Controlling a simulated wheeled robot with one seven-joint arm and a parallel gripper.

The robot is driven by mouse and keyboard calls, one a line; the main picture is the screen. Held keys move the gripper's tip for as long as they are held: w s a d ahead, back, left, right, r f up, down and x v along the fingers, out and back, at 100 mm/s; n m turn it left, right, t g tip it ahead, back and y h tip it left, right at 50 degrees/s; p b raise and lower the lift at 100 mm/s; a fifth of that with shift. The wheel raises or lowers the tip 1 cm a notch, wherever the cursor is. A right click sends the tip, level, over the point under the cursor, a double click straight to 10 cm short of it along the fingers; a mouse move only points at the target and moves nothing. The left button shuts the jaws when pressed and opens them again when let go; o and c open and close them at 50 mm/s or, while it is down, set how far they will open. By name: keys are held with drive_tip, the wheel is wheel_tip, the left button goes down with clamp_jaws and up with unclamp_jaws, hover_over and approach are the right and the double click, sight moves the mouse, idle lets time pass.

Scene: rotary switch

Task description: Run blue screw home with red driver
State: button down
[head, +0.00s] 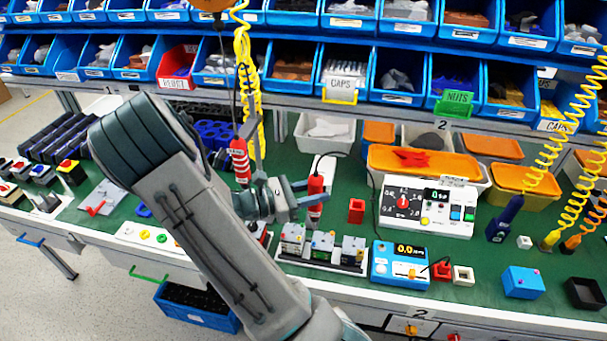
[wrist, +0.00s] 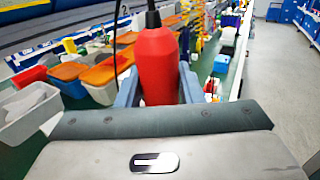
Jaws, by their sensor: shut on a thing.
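My gripper (head: 300,194) is shut on the red driver (head: 315,193) and holds it nearly upright above the bench. In the wrist view the red driver (wrist: 158,65) stands between the two blue-grey fingers, with a black cord at its top. The driver's lower end is just over a row of grey and black switch modules (head: 322,248) on a white base, nearest the middle module. I cannot tell whether its tip touches anything. I cannot make out the blue screw in either view; it is too small or hidden.
A red-and-white striped hanging tool (head: 240,162) is left of my gripper. Blue bins (head: 401,70) line the shelf behind. Yellow coiled cords hang at the right.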

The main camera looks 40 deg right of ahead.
sight(314, 212)
drive_tip(key=shift+s+f+b, duration=0.2)
drive_tip(key=shift+f+b, duration=0.4)
drive_tip(key=shift+b, duration=0.1)
wheel_tip(314, 212, down, 4)
drive_tip(key=b, duration=0.3)
drive_tip(key=shift+d+r, duration=0.1)
drive_tip(key=shift+r, duration=0.15)
drive_tip(key=c, duration=1.9)
unclamp_jaws()
clamp_jaws()
drive_tip(key=shift+r, duration=0.1)
drive_tip(key=shift+a+f, duration=0.2)
drive_tip(key=shift+f, duration=0.95)
idle(1.1)
